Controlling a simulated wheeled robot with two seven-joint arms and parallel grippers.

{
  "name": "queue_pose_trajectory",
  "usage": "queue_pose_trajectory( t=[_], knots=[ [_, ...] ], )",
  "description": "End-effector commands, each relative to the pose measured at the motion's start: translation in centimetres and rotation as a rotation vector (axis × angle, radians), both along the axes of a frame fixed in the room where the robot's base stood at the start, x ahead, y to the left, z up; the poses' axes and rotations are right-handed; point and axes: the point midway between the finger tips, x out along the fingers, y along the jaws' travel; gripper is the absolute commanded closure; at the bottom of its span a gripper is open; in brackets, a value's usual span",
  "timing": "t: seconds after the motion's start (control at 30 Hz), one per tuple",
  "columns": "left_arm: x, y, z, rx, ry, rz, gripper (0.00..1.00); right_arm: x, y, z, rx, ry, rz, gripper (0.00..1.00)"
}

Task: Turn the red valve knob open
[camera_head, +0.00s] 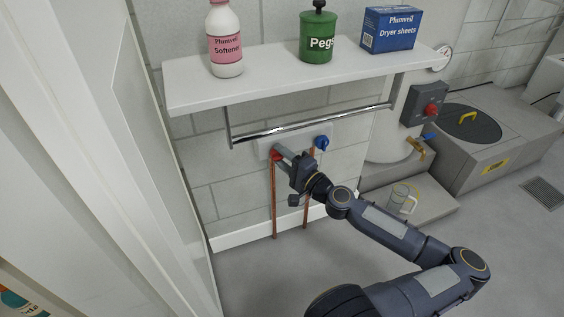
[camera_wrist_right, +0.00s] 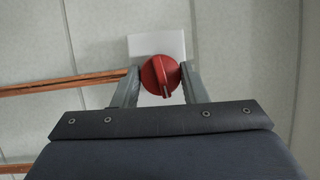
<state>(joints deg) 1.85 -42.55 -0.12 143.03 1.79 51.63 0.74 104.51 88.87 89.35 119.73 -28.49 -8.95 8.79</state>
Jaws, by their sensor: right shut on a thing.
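The red valve knob (camera_head: 275,155) sits on a white wall plate below the shelf, at the top of a copper pipe. In the right wrist view the knob (camera_wrist_right: 160,75) is round with a raised grip bar. My right gripper (camera_head: 284,153) reaches it from the right. In the wrist view its two fingers (camera_wrist_right: 160,80) press on the left and right sides of the knob, shut on it. In the head view the gripper partly hides the knob. My left gripper is not in view.
A blue knob (camera_head: 322,142) sits just right of the red one. A metal rail (camera_head: 310,124) and a white shelf (camera_head: 290,75) with a softener bottle (camera_head: 226,50), pegs tin (camera_head: 317,40) and dryer sheets box (camera_head: 391,30) are above. A glass mug (camera_head: 400,198) stands at right.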

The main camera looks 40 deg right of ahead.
Motion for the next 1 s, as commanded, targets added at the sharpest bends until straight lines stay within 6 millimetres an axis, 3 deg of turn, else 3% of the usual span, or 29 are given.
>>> queue_pose_trajectory(
  t=[0.33,0.9,0.93,1.0],
  knots=[
    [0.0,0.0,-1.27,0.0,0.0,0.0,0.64,0.02,0.09,-0.11,0.142,-0.047,0.0,0.84],
    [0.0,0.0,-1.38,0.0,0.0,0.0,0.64,0.03,0.09,-0.02,0.171,-0.054,0.001,0.84],
    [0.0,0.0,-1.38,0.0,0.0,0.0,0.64,0.03,0.09,-0.02,0.171,-0.054,0.001,0.58],
    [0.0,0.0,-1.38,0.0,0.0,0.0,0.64,0.03,0.09,-0.03,0.171,-0.054,0.001,0.49]
  ],
)
